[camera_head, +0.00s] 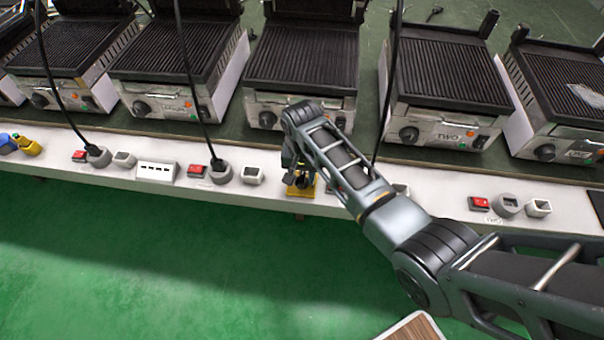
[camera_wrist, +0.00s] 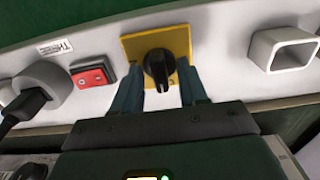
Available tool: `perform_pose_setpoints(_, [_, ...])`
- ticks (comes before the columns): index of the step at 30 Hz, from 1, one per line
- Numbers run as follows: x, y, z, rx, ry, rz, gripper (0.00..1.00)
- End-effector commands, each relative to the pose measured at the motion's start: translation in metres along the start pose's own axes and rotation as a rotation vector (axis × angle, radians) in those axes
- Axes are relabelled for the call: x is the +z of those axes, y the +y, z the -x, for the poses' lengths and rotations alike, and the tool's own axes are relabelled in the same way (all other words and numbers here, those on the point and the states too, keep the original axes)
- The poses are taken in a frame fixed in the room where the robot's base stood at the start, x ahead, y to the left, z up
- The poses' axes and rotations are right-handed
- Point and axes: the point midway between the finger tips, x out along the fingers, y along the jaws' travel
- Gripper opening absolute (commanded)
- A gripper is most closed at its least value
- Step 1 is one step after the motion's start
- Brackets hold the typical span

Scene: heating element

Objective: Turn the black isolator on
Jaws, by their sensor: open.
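The black isolator (camera_wrist: 158,68) is a round black rotary knob on a square yellow plate (camera_wrist: 178,40), fixed to the white panel. In the wrist view its grip ridge stands roughly upright. My gripper (camera_wrist: 160,88) is open, with one finger on each side of the knob's lower part. I cannot tell whether the fingers touch it. In the head view my gripper (camera_head: 299,178) is over the yellow plate (camera_head: 293,190), and my arm hides most of the knob.
A red switch (camera_wrist: 92,76) and a grey socket with a black plug (camera_wrist: 28,104) lie left of the isolator in the wrist view. A square white socket (camera_wrist: 284,50) is to the right. Several grills (camera_head: 305,55) stand behind the panel. Green floor (camera_head: 180,260) in front is open.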

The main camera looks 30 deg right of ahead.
Motion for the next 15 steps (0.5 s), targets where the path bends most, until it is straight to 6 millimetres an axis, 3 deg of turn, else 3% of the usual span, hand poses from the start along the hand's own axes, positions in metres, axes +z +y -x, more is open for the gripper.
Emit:
perform_pose_setpoints(6, [0.0000, 0.0001, -0.0005, 0.000, 0.000, 0.000, 0.43])
perform_pose_setpoints(15, [0.0001, 0.0002, -0.0005, 0.000, 0.000, 0.000, 0.15])
